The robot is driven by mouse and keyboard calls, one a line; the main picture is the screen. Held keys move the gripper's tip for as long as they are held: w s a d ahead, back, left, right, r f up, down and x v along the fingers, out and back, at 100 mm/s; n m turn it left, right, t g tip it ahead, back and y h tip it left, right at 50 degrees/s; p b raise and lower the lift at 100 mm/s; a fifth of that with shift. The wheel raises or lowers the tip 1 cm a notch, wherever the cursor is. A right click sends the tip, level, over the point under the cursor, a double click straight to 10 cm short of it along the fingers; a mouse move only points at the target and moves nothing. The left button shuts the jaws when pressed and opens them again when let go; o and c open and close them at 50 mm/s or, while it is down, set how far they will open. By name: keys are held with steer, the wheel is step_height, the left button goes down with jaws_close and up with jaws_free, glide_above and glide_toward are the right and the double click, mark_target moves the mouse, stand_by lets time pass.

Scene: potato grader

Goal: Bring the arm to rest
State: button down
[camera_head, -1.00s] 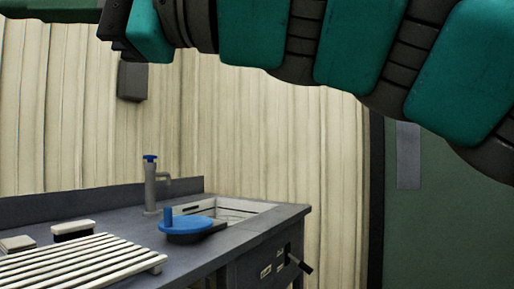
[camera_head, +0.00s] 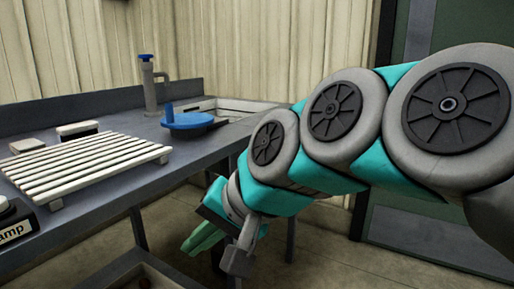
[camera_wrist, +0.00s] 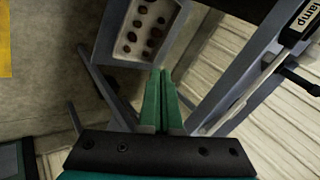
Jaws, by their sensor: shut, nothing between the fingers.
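My arm (camera_head: 330,110) shows in the head view, teal and grey, reaching down and left from the right edge. My gripper (camera_head: 190,246) is at its low end, below the worktop's height and in front of the bench. Its green fingers point down and left. In the wrist view the two green fingers of my gripper (camera_wrist: 160,72) lie together, shut and empty. They appear apart from the bench frame around them.
The grey bench (camera_head: 100,200) carries a white slatted rack (camera_head: 90,165), a blue lidded pan (camera_head: 187,120), a tap (camera_head: 149,85) and a sink (camera_head: 235,107). Below, a pale tray (camera_wrist: 130,45) holds several dark round things. Open floor (camera_head: 325,245) lies right of the gripper.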

steer(key=s+d+f+g+h, duration=0.2)
steer(key=s+d+f+h, duration=0.15)
steer(key=d+f, duration=0.95)
steer(key=s+d+f+n+g+h, duration=0.1)
steer(key=s+d+f+g+h, duration=0.2)
steer(key=s+d+f, duration=0.7)
steer(key=shift+s+d+f+h, duration=0.25)
steer(key=shift+d+f+h, duration=0.15)
steer(key=shift+f+h, duration=0.25)
steer(key=shift+a, duration=0.1)
